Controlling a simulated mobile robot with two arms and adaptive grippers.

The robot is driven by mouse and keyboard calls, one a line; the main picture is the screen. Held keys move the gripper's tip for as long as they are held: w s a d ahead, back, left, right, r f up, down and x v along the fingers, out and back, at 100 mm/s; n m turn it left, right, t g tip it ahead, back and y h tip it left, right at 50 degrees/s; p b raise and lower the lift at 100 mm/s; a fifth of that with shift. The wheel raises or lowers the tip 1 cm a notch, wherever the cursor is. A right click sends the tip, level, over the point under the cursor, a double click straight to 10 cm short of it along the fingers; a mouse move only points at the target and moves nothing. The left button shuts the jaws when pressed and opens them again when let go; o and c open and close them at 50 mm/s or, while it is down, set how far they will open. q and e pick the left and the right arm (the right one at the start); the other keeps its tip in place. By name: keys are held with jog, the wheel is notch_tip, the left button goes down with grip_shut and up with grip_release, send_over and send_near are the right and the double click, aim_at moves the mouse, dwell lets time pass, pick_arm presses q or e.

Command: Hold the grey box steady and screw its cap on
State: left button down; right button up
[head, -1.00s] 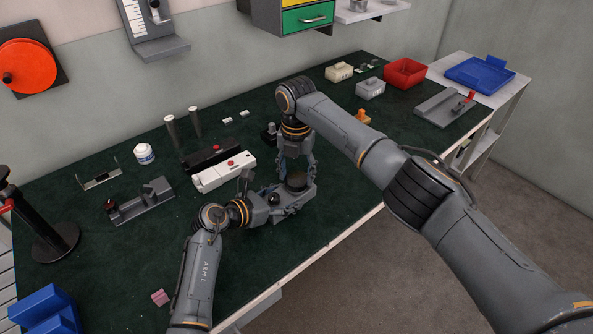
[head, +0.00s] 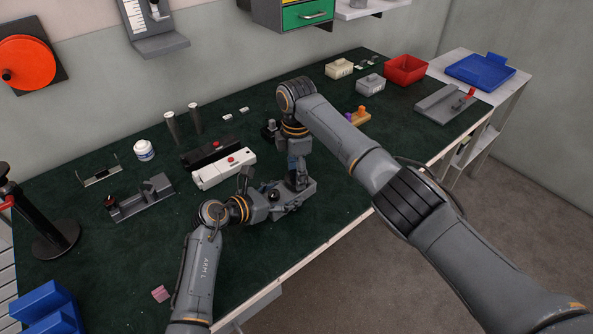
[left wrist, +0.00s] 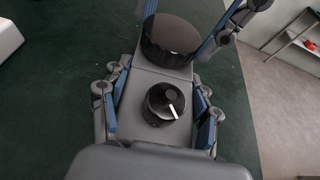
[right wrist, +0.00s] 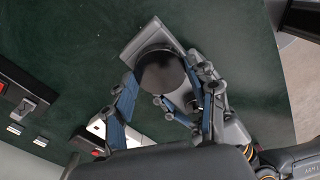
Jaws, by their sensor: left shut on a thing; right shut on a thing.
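The grey box (head: 307,187) lies on the green bench top near its front edge. My left gripper (head: 270,203) is shut on it, with a finger on each side in the left wrist view (left wrist: 155,108). A black knob with a white mark (left wrist: 165,103) stands on the box between these fingers. The round black cap (left wrist: 170,42) sits at the box's far end; it also shows in the right wrist view (right wrist: 162,73). My right gripper (head: 299,181) reaches down from above and is shut on the cap, fingers on opposite sides. The thread under the cap is hidden.
A white case (head: 224,170) and a black one (head: 211,154) lie just behind the box. A grey fixture (head: 140,200) stands to the left. An orange part (head: 357,117) and a red bin (head: 405,70) are to the right.

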jog(key=m, duration=0.4)
jog(key=shift+m, duration=0.3)
jog(key=m, duration=0.6)
jog(key=shift+m, duration=0.3)
jog(key=m, duration=0.8)
jog(key=shift+s+m, duration=0.1)
jog(key=shift+m, duration=0.3)
jog(key=m, duration=0.6)
jog(key=shift+a+f+m, duration=0.1)
jog(key=shift+m, duration=0.2)
jog(key=m, duration=0.8)
jog(key=shift+m, duration=0.4)
jog(key=m, duration=0.5)
